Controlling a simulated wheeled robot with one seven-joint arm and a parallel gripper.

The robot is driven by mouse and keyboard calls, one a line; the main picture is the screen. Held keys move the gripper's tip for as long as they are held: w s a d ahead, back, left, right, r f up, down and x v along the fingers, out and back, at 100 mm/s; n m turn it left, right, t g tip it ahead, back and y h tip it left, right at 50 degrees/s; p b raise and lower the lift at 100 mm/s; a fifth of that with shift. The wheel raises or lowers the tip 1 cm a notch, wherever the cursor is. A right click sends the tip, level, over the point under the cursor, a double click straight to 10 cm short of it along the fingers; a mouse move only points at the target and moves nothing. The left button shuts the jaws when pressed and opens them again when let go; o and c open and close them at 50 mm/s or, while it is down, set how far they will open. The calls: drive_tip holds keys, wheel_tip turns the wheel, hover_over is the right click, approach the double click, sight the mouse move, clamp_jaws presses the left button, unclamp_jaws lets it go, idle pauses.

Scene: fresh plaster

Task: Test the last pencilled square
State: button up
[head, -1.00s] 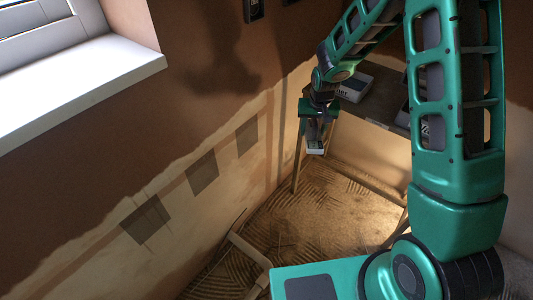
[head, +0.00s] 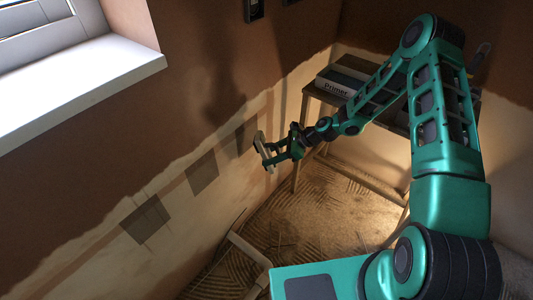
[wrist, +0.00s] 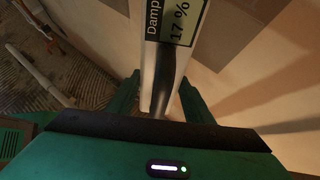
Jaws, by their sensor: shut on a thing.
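My gripper (head: 277,151) is shut on a pale damp meter (head: 262,150) and holds it close to the wall. In the wrist view the meter (wrist: 165,62) sits between my two fingers, and its screen reads "Damp" and "17 %". Three darker pencilled squares run along the wall: the near one (head: 146,219), the middle one (head: 202,172) and the far one (head: 240,140). The meter is beside the far square and partly covers it. I cannot tell whether the meter's tip touches the wall.
A pale pipe (head: 247,250) is low near the wall. A window sill (head: 90,80) juts out at upper left. The ridged floor (head: 310,215) looks mostly clear.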

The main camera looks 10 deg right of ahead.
sight(269, 152)
drive_tip(key=m+t, duration=0.1)
drive_tip(key=a+m+t, duration=0.1)
drive_tip(key=shift+w+f+m+t+y, duration=0.2)
drive_tip(key=shift+m+t+y, duration=0.1)
drive_tip(key=shift+m+t, duration=0.1)
drive_tip(key=t, duration=0.1)
drive_tip(key=m, duration=0.1)
drive_tip(key=m+t, duration=0.1)
drive_tip(key=shift+w+a+t, duration=0.25)
drive_tip(key=shift+w+t, duration=0.05)
drive_tip(key=shift+w, duration=0.05)
drive_tip(key=shift+w+m+t+h, duration=0.5)
drive_tip(key=shift+m+t, duration=0.2)
drive_tip(key=shift+t, duration=0.1)
drive_tip(key=shift+w+a+r, duration=0.1)
drive_tip(key=shift+w+a, duration=1.45)
drive_tip(key=shift+w, duration=0.05)
drive_tip(key=shift+w+a, duration=0.4)
drive_tip(key=shift+a, duration=0.05)
drive_tip(key=shift+s+d, duration=1.75)
drive_tip(key=shift+d, duration=0.05)
